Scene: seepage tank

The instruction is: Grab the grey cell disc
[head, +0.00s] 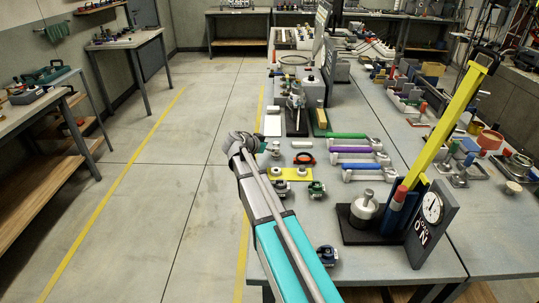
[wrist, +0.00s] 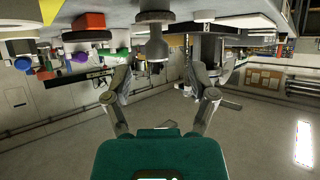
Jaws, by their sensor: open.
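I cannot tell for sure which thing is the grey cell disc. My gripper (head: 252,143) is at the left edge of the long grey workbench (head: 312,228) in the head view. In the wrist view, where the room looks upside down, my gripper (wrist: 160,88) has its two fingers spread with a clear gap and nothing held. A grey metal piece with a rounded end (wrist: 153,50) shows beyond the gap, apart from the fingers. A grey round weight-like piece (head: 364,206) sits on a black base at the bench's near right.
Purple-barred (head: 352,149) and green-barred handles lie right of my gripper. A yellow plate (head: 297,174) with small fittings is nearer. A yellow lever (head: 445,120) rises beside a dial stand (head: 432,210). The floor (head: 180,170) left of the bench is clear.

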